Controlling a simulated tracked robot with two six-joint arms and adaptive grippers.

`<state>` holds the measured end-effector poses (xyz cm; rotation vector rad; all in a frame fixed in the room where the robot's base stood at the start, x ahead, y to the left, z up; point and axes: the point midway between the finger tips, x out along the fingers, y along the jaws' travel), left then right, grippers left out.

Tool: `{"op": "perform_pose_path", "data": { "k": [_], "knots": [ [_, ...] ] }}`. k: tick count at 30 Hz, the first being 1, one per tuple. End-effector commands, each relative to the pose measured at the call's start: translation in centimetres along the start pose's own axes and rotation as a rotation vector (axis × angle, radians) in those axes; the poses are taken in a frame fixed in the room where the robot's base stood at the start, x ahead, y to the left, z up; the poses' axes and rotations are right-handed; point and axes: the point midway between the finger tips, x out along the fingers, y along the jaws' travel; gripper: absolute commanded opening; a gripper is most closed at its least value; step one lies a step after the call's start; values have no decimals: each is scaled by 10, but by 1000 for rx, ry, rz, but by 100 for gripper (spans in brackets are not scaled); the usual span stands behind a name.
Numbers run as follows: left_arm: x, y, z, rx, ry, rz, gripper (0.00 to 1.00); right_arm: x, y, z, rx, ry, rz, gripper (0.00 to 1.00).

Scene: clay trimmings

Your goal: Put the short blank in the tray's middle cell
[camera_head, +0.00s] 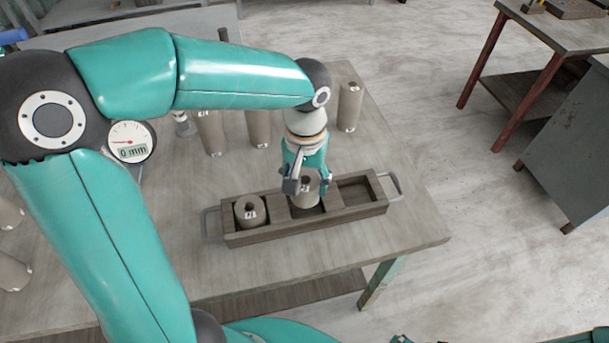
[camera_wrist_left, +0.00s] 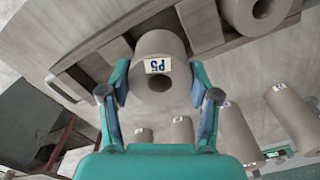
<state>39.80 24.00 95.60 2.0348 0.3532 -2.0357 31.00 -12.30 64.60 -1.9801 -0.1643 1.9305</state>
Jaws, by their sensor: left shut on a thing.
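The short blank (camera_head: 306,196) is a grey-brown clay cylinder with a hole in its top and a white label. My left gripper (camera_head: 307,181) is shut on it, and the arm reaches in from above. The wrist view shows the blank (camera_wrist_left: 160,62) between the two fingers (camera_wrist_left: 160,98), its label reading like P5. The wooden tray (camera_head: 290,229) has metal end handles and three cells. The blank stands upright at the middle cell, its lower part within the opening; I cannot tell whether it touches the floor.
Another short blank (camera_head: 250,211) stands in the tray's left cell. The right cell (camera_head: 362,191) is empty. Taller cylinders (camera_head: 349,106) stand behind the tray. A dial gauge (camera_head: 130,141) reading 0 mm is at left. The table (camera_head: 420,225) is clear right of the tray.

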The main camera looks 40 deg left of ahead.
Motion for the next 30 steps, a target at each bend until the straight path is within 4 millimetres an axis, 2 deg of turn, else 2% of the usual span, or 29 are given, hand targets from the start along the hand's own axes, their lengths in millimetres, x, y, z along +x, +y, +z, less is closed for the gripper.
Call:
{"op": "perform_pose_path", "data": {
  "k": [1,15,30],
  "knots": [
    [7,0,0,0,0,0,16,6,2,0,0,0,0,91],
    [38,0,0,1,0,0,16,31,11,0,0,0,0,91],
    [45,1,0,3,0,0,16,36,13,0,0,0,0,91]
  ]
}}
